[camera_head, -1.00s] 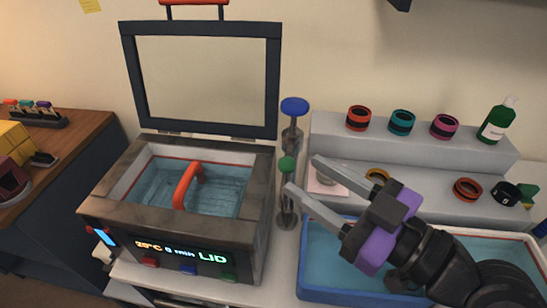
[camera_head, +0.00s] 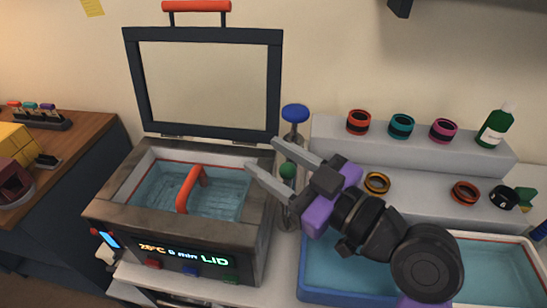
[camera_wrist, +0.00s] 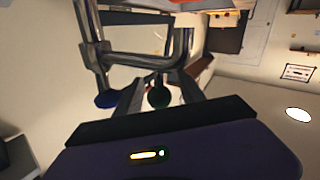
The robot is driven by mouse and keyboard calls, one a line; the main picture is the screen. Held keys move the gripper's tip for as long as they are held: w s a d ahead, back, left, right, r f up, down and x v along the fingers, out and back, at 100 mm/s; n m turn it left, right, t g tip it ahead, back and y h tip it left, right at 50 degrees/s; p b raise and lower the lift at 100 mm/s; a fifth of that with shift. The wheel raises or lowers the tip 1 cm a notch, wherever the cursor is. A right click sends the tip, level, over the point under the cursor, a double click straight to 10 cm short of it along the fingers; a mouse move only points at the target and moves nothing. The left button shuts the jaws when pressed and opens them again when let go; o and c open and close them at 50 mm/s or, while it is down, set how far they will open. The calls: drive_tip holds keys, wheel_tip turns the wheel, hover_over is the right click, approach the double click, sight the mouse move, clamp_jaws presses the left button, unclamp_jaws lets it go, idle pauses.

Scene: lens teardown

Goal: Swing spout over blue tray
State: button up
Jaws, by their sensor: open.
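A metal tap column with a blue knob (camera_head: 295,113) and a green knob (camera_head: 288,170) stands between the water bath and the blue tray (camera_head: 322,278). In the wrist view, grey metal piping (camera_wrist: 140,61), apparently the spout, crosses beyond my fingers, with the blue knob at lower left. My gripper (camera_head: 264,155) is open; its fingers straddle the column's line in the head view, with the green knob showing between them. I cannot tell whether a finger touches the pipe. Part of the column and the tray's middle are hidden by my gripper and arm.
The water bath (camera_head: 112,215) stands left with its lid raised and a red handle (camera_head: 187,190) in it. A stepped grey shelf (camera_head: 430,150) with several rings and a green bottle (camera_head: 495,126) stands behind the tray. A wooden desk (camera_head: 88,135) is at far left.

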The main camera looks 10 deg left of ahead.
clamp_jaws()
idle(1.3)
